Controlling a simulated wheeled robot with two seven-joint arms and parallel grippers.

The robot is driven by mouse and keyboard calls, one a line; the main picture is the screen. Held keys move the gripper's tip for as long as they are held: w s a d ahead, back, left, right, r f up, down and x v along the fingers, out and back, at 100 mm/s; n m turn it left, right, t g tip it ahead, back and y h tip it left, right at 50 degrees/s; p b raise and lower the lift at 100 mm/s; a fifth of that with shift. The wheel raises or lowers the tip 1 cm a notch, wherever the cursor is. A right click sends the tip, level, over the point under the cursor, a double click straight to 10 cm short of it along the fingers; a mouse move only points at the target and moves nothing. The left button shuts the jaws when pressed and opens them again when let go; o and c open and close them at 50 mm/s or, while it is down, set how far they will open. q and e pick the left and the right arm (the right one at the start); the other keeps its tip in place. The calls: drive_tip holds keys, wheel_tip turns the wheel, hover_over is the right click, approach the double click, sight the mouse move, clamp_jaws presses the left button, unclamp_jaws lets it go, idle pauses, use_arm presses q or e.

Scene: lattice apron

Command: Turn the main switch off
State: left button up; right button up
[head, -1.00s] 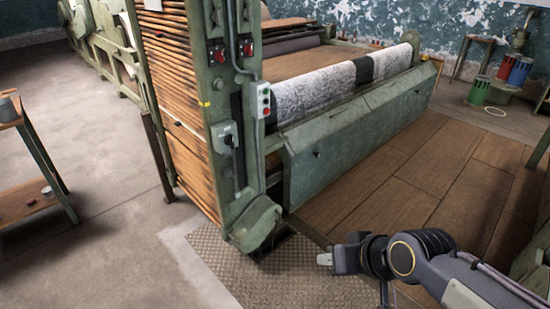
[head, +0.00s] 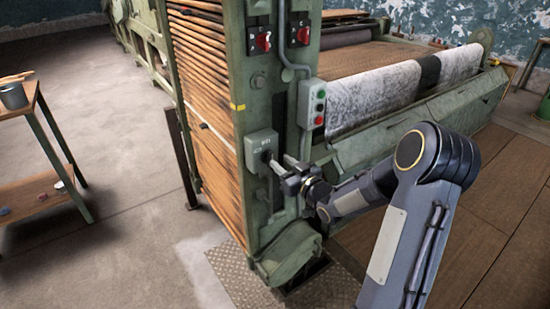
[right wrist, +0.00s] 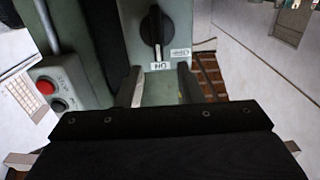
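The main switch (head: 261,147) is a grey box with a black rotary handle on the green machine post. In the right wrist view its black knob (right wrist: 155,27) shows a pale pointer line aimed at the ON label (right wrist: 161,66). My right gripper (head: 282,164) is just in front of the switch. Its two fingers (right wrist: 161,86) are apart with nothing between them, and the knob lies beyond the tips. In the head view the fingers partly hide the handle. I cannot tell whether a finger touches the box. My left gripper is not in view.
A push-button box (head: 312,104) with green and red buttons sits right of the switch, near my arm. Red rotary switches (head: 264,41) are higher on the post. A wooden shelf trolley (head: 30,110) stands at the left. The floor between is clear.

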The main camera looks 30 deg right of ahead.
sight(272, 155)
drive_tip(key=shift+w+a, duration=0.15)
drive_tip(key=shift+w, duration=2.05)
clamp_jaws()
